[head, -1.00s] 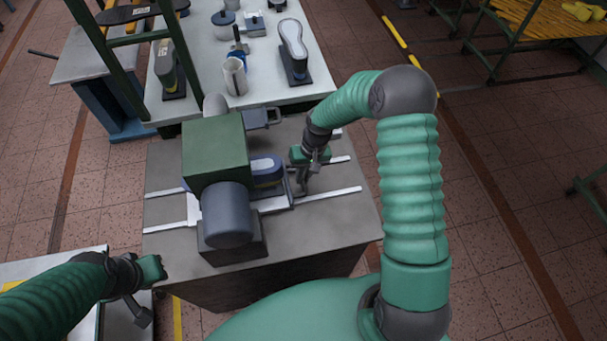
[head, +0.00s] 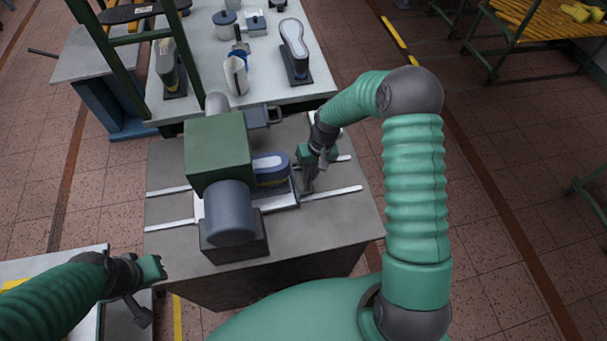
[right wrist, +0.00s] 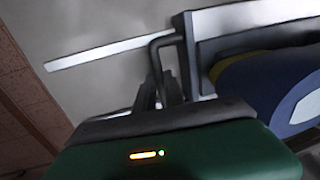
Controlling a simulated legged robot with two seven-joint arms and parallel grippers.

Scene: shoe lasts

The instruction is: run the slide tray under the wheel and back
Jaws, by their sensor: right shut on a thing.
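The slide tray (head: 285,204) sits on two pale rails on the grey bench, its left part under the machine. A blue shoe last (head: 270,162) with a pale sole and a yellowish band lies on it, partly hidden by the machine's green housing (head: 218,150). The wheel cannot be made out beneath the housing. My right gripper (head: 307,187) is shut on the tray's handle at the right end. The right wrist view shows the dark handle (right wrist: 161,42) at the fingers and the last (right wrist: 262,88) beside it. My left gripper (head: 138,312) hangs left of the bench, its jaws unclear.
The rails (head: 335,193) run on to the right, bare beyond the handle. A pale table (head: 265,75) behind holds another last (head: 294,45), a cup and small tools. A green frame (head: 115,75) stands at the left. The bench front right is clear.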

